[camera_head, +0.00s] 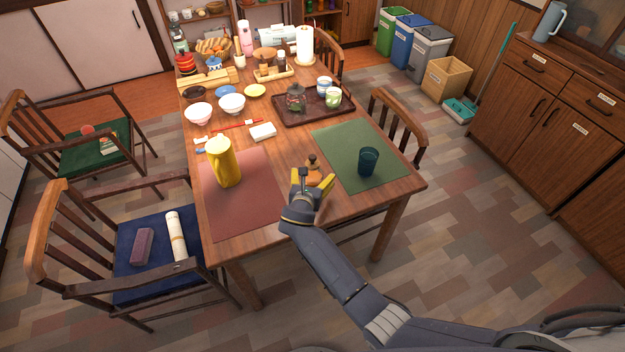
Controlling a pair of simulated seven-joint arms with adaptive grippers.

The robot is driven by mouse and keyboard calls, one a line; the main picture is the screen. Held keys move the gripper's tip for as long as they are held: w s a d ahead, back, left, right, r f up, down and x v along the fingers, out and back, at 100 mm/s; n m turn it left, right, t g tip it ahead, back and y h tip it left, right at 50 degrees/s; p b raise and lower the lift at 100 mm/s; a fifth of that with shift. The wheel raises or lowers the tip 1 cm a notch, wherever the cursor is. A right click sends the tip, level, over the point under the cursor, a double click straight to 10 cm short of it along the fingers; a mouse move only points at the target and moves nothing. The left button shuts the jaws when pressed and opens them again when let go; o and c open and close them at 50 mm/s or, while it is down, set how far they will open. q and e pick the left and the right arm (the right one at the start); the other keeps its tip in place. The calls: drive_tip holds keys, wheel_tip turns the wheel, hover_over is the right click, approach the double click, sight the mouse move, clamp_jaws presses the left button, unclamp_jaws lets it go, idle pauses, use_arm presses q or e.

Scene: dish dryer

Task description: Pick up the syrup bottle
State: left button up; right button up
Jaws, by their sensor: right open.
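A small amber-brown bottle with a narrow dark top (314,166), which looks like the syrup bottle, stands upright on the wooden table between the red and green placemats. My right gripper (312,182) is open at the near side of this bottle, with its fingers pointing toward it. The gripper hides the bottle's lower part, and I cannot tell whether they touch. My left gripper is not in view.
A dark teal cup (368,161) stands on the green placemat (345,140). A white box (263,132) and a dark tray (288,117) lie farther back. Chairs flank the table.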

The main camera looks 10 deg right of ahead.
sight(312, 158)
drive_tip(key=c, duration=1.7)
drive_tip(key=shift+r, duration=0.1)
wheel_tip(312, 158, up, 10)
drive_tip(key=shift+f, duration=4.6)
drive_tip(key=shift+f, duration=0.5)
